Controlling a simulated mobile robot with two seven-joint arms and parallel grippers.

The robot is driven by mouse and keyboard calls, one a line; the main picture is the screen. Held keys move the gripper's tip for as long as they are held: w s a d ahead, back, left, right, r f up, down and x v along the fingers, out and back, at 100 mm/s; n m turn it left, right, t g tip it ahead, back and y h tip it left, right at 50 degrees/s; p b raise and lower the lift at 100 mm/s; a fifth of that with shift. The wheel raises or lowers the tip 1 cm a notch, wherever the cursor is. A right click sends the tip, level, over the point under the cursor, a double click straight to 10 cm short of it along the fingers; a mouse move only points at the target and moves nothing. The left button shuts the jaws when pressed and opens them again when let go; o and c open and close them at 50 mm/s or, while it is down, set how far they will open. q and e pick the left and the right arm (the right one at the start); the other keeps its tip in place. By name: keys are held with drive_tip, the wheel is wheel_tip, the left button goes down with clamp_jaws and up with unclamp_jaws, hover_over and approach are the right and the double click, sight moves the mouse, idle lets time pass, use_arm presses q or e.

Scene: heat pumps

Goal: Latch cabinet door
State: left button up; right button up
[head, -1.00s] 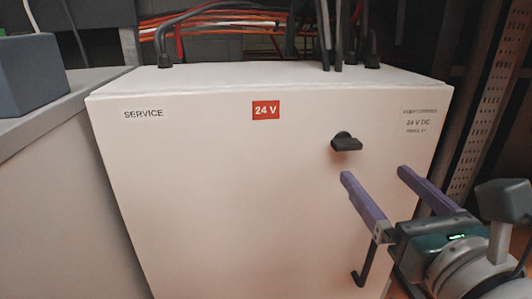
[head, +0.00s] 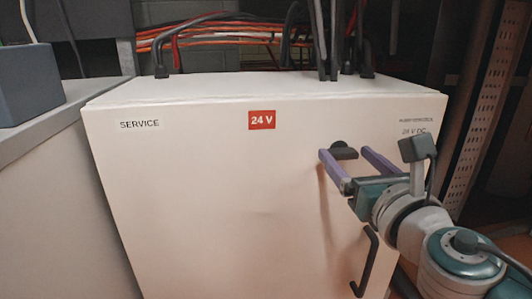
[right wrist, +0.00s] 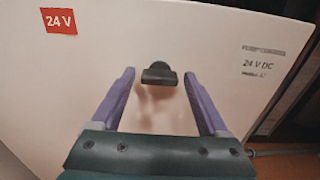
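The white cabinet door (head: 220,200) fills the middle of the head view and looks closed, with its front face flat. A black latch knob (head: 343,151) sits on its upper right part, its grip lying about level. My right gripper (head: 345,154) is open, with its two purple fingers on either side of the knob. In the right wrist view the knob (right wrist: 159,74) stands between the open fingertips, apart from both. Whether the fingers reach the knob's depth is hard to tell. A black pull handle (head: 367,262) is lower on the door. My left gripper is out of view.
Black cables (head: 327,40) enter the cabinet top, with orange and red cables behind. A grey counter (head: 50,125) with a blue-grey box (head: 25,82) is at left. A perforated metal post (head: 475,130) stands close at right, near my right arm.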

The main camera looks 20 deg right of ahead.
drive_tip(key=c, duration=1.1)
drive_tip(key=m+b, duration=0.1)
drive_tip(key=m, duration=0.3)
drive_tip(key=shift+f+b, duration=0.15)
drive_tip(key=shift+b, duration=0.2)
drive_tip(key=m+b, duration=0.1)
drive_tip(key=m, duration=0.4)
drive_tip(key=shift+d, duration=0.15)
drive_tip(key=m+b, duration=0.1)
drive_tip(key=m, duration=0.3)
drive_tip(key=shift+m, duration=0.3)
drive_tip(key=m, duration=0.4)
drive_tip(key=shift+d+f, duration=0.1)
drive_tip(key=shift+m, duration=0.3)
